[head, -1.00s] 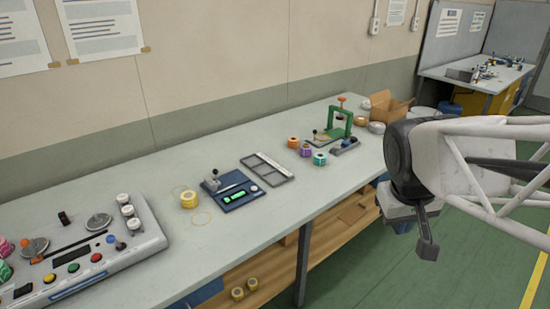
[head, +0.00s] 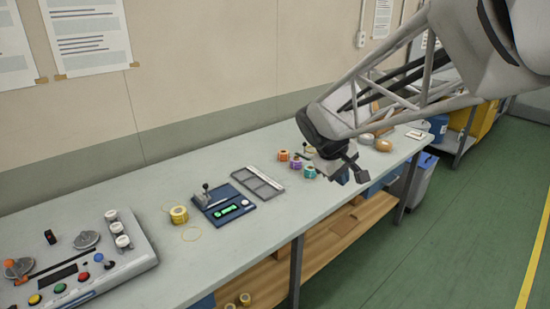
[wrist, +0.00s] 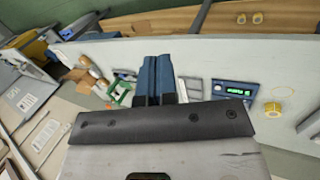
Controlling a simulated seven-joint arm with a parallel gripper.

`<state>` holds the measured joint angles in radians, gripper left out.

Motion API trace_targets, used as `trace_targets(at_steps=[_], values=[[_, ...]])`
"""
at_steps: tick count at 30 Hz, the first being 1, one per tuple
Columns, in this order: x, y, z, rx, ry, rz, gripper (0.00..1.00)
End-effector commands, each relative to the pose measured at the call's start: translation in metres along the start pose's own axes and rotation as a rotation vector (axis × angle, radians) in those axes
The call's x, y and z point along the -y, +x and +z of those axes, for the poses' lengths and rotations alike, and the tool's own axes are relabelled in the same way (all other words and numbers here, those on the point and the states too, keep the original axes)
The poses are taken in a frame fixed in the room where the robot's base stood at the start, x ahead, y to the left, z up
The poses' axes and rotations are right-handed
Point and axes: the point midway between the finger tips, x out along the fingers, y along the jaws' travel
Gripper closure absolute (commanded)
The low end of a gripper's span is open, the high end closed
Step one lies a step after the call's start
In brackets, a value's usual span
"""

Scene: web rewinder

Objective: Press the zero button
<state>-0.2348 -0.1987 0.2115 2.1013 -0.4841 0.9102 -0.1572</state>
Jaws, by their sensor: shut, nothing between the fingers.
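A blue device (head: 240,213) with a lit green display (head: 225,210) and a pale round button (head: 245,203) sits mid-bench; it also shows in the wrist view (wrist: 221,98). No label marking a zero button is readable. A grey control console (head: 135,262) at the left carries red (head: 83,277), green (head: 60,288), yellow (head: 35,299) and blue (head: 99,257) buttons. My gripper (head: 362,178) is shut and empty, above the bench's front edge, right of the blue device and apart from it. Its fingers also show in the wrist view (wrist: 153,75).
A yellow roll (head: 179,215) stands left of the blue device, and a grey divided tray (head: 258,183) lies behind it. Small coloured rolls (head: 296,163) stand farther right, partly behind my arm. The bench (head: 190,262) is clear in front of the device.

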Motion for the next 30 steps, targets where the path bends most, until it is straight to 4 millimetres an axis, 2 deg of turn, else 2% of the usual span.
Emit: trace_targets(at_steps=[1,14,30], values=[[0.0,0.004,-0.012,0.004,-0.027,0.009,1.0],[0.003,0.031,-0.11,0.016,-0.249,0.104,1.0],[0.035,0.073,-0.234,0.026,-0.53,0.226,1.0]])
